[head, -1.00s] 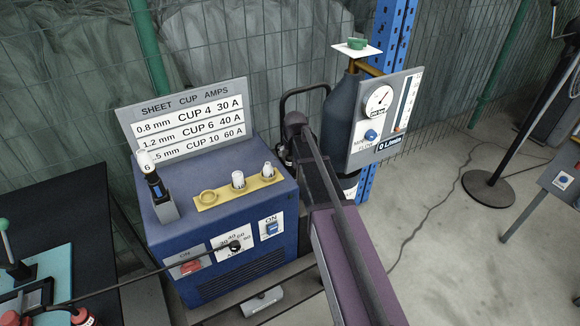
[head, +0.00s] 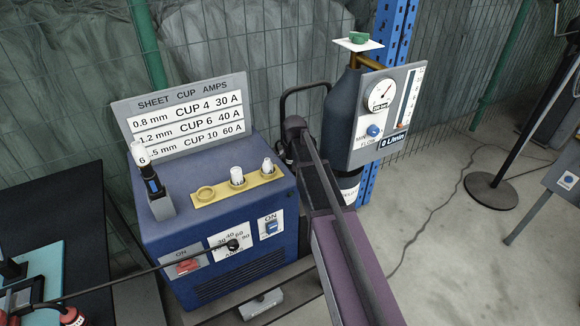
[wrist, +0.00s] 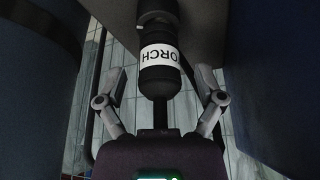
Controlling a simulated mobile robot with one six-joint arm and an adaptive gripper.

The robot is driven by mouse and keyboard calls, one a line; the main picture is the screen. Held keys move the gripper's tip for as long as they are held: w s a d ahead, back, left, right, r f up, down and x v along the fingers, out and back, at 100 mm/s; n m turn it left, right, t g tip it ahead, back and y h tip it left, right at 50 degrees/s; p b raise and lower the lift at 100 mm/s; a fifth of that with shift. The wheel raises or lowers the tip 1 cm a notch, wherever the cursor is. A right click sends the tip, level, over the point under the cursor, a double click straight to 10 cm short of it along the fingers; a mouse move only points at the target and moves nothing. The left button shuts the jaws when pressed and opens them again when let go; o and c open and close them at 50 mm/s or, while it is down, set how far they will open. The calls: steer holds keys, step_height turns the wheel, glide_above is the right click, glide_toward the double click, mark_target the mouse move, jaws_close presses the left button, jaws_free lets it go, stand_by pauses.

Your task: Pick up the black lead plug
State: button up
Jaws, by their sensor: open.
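A black plug with a white band lettered TORCH (wrist: 158,76) hangs in the middle of the wrist view. A thin dark stem runs from its near end toward my palm. My gripper (wrist: 160,92) is open, with one finger on each side of the plug and gaps on both sides. In the head view my purple arm link (head: 360,265) reaches up between the blue machine and the gas bottle. The fingers and the plug cannot be made out there.
The blue power source (head: 225,235) stands to the left, with cups in a yellow rack (head: 215,193) on top. The dark gas bottle (head: 340,130) and its gauge panel (head: 390,110) stand to the right. A black table (head: 70,200) is at far left.

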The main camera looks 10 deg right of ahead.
steer(key=shift+w+f+b, duration=0.25)
steer(key=shift+f+b, duration=0.05)
steer(key=shift+f, duration=0.25)
steer(key=shift+c, duration=0.2)
jaws_close()
